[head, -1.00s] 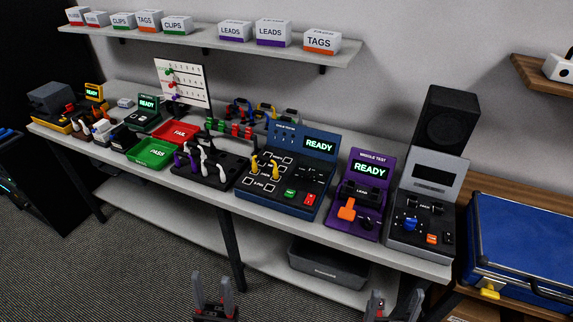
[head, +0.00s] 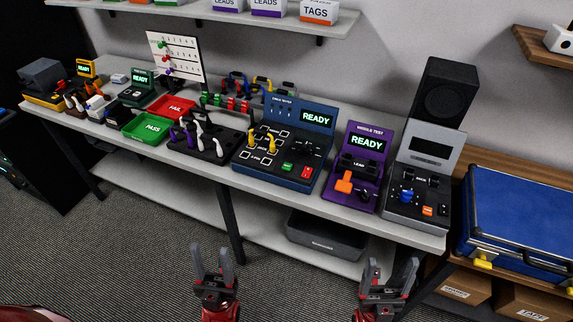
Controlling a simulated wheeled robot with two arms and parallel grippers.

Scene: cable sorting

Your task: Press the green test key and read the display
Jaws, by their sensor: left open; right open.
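The blue tester (head: 252,172) stands on the bench in the middle of the head view. Its display (head: 317,117) is lit and reads READY. The green key (head: 288,167) is on its front panel, left of a red key (head: 307,172). Yellow connectors (head: 271,142) stand at its left side. My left gripper (head: 213,262) is open and empty, low in front of the bench and below the tester. My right gripper (head: 389,270) is open and empty, lower right, in front of the bench. Neither touches anything.
A purple wiggle tester (head: 356,158) and a grey unit (head: 425,170) stand right of the blue tester. A green PASS tray (head: 150,132) and red FAIL tray (head: 172,107) lie left. A grey bin (head: 327,238) sits on the lower shelf. A blue case (head: 520,215) is at right.

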